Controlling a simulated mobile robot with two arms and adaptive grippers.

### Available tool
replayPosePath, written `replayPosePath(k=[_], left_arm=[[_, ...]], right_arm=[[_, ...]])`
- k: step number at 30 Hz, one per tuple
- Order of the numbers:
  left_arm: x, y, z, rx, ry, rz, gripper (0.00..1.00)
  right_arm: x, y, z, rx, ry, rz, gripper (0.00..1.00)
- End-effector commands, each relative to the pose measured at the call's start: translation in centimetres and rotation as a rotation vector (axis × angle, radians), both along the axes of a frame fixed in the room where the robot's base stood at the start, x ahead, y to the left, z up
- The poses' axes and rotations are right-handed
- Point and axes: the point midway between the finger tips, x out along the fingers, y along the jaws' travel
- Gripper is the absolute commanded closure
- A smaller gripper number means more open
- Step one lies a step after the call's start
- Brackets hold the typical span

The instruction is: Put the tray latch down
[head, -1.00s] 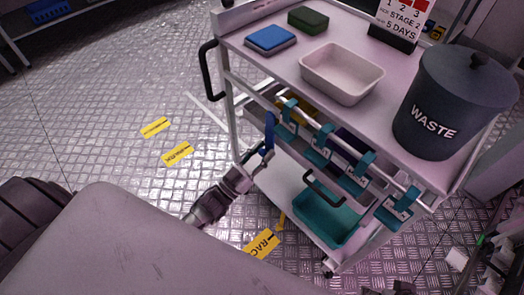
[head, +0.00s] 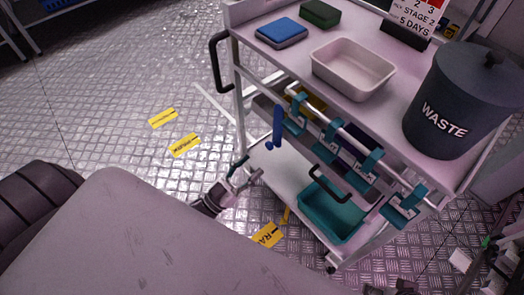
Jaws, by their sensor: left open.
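The blue lever that looks like the tray latch (head: 277,127) hangs nearly upright, pointing down, at the front left of the cart. It is below the left end of the rail with teal clips (head: 291,113). My left gripper (head: 248,170) is open and empty, below and left of the lever and apart from it. It is beside the left edge of the lower shelf. A dark jointed part at the lower right edge (head: 493,262) may be my right gripper; its jaws cannot be made out.
The cart top (head: 300,62) holds a blue box (head: 281,32), a green block (head: 320,13), a beige tray (head: 353,68), a sign (head: 412,22) and a dark waste bin (head: 455,100). A teal bin (head: 332,212) sits on the lower shelf.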

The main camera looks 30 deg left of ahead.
Motion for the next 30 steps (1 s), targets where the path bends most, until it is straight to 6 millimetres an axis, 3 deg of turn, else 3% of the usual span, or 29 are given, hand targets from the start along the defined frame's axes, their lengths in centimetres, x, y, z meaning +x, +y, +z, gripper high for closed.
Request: replayPosePath(k=[3, 9, 26, 30], left_arm=[[-1.7, 0.7, -0.8, 0.0, 0.002, 0.001, 0.47], [-3.0, 1.2, -1.4, -0.001, 0.001, 0.001, 0.47], [-3.0, 1.2, -1.4, 0.0, 0.002, 0.001, 0.47], [-2.1, 0.6, -1.7, 0.016, 0.059, 0.022, 0.47]], right_arm=[[0.0, 0.0, 0.0, 0.0, 0.0, 0.0, 0.17], [0.0, 0.0, 0.0, 0.0, 0.0, -0.001, 0.17], [0.0, 0.0, 0.0, 0.0, 0.0, -0.001, 0.17], [0.0, 0.0, 0.0, 0.0, 0.0, 0.0, 0.17]])
